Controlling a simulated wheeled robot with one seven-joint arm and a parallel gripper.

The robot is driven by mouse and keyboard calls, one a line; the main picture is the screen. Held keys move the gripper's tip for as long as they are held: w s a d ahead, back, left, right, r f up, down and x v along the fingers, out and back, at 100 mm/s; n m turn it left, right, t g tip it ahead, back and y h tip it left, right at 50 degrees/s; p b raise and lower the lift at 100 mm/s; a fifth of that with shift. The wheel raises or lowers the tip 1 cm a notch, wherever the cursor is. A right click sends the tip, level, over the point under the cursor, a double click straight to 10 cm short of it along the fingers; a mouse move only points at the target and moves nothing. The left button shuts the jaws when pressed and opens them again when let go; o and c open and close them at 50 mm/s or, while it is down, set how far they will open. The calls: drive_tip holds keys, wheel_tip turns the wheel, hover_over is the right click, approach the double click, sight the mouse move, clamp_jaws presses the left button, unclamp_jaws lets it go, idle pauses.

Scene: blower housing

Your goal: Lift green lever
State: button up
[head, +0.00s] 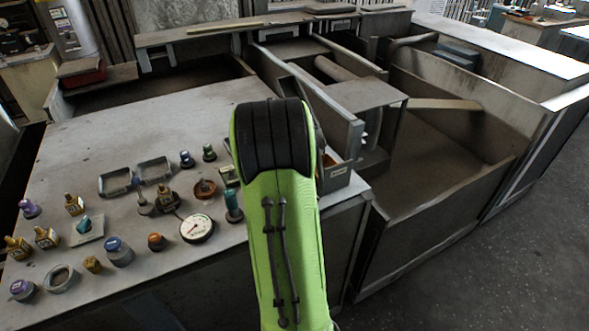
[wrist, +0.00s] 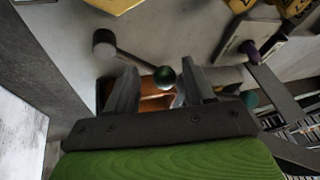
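The green lever shows in the wrist view as a dark green ball knob (wrist: 165,77) on a thin grey rod, which runs up and left to a round grey pivot. My gripper (wrist: 160,84) is open, with one dark finger on each side of the knob. The knob appears between the fingertips with gaps on both sides; I cannot tell its exact depth relative to them. In the head view my own green and black arm hides the gripper, and I cannot make out the lever there.
A grey worktop (head: 120,145) holds several knobs, a white round gauge (head: 197,228) and two shallow grey frames. An open metal bin (head: 440,200) stands to the right. In the wrist view, an orange-brown part (wrist: 152,100) lies behind the fingers and yellow parts (wrist: 118,4) are at the top.

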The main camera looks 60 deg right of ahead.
drive_tip(key=shift+d+r, duration=0.15)
drive_tip(key=shift+r, duration=0.2)
drive_tip(key=p+v, duration=0.1)
drive_tip(key=v, duration=0.4)
drive_tip(key=p+v, duration=0.1)
drive_tip(key=v, duration=0.4)
drive_tip(key=p+v, duration=0.1)
drive_tip(key=v, duration=0.4)
drive_tip(key=shift+s+a, duration=0.1)
drive_tip(key=shift+a, duration=0.2)
